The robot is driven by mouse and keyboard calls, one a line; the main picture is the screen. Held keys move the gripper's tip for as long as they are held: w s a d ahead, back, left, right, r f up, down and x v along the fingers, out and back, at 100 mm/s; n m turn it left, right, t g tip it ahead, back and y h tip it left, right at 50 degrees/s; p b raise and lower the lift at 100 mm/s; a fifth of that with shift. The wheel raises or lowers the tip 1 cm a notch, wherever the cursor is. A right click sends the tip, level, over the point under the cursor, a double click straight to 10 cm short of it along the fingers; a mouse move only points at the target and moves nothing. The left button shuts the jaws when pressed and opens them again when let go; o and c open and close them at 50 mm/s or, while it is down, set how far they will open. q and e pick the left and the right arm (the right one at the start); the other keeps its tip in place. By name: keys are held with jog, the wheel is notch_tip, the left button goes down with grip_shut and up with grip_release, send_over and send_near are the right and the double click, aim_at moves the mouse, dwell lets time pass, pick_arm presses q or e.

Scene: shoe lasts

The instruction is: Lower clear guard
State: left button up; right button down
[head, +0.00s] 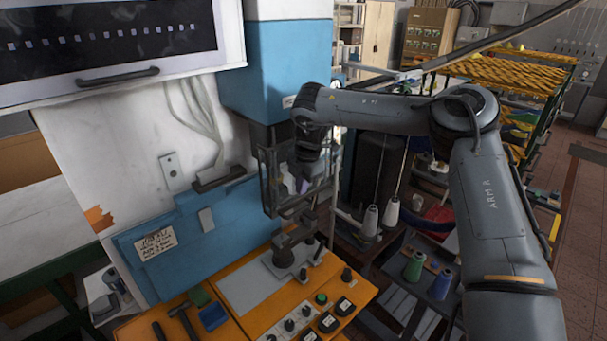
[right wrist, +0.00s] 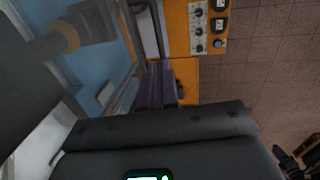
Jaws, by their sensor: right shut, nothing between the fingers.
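A dark-framed guard (head: 268,185) with see-through panes hangs below the blue machine head (head: 285,60), above the orange bench. A small grey press fixture (head: 292,252) stands below it. My right arm reaches in from the right, and my right gripper (head: 303,184) is at the guard, partly hidden by its frame. In the right wrist view my purplish fingers (right wrist: 155,88) are together and empty, close to a grey frame bar (right wrist: 151,28). I cannot tell whether they touch the guard. My left gripper is not in view.
The orange control panel (head: 240,318) carries knobs, buttons and tools. A white-framed dark window (head: 105,45) with a handle is at upper left. Thread cones (head: 391,212) and spools (head: 414,266) stand at the right. Floor (head: 588,210) is open at far right.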

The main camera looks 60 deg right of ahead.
aim_at(298, 211)
jog(key=f, duration=0.2)
jog(key=f+p, duration=0.1)
jog(key=f, duration=0.1)
jog(key=w+f, duration=0.1)
jog(key=f, duration=0.2)
jog(key=shift+w+d+p, duration=0.1)
jog(key=shift+d+p, duration=0.15)
jog(key=shift+p, duration=0.15)
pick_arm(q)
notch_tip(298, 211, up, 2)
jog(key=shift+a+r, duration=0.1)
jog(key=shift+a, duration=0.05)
pick_arm(e)
jog(key=shift+f, duration=0.3)
jog(key=shift+w, duration=0.1)
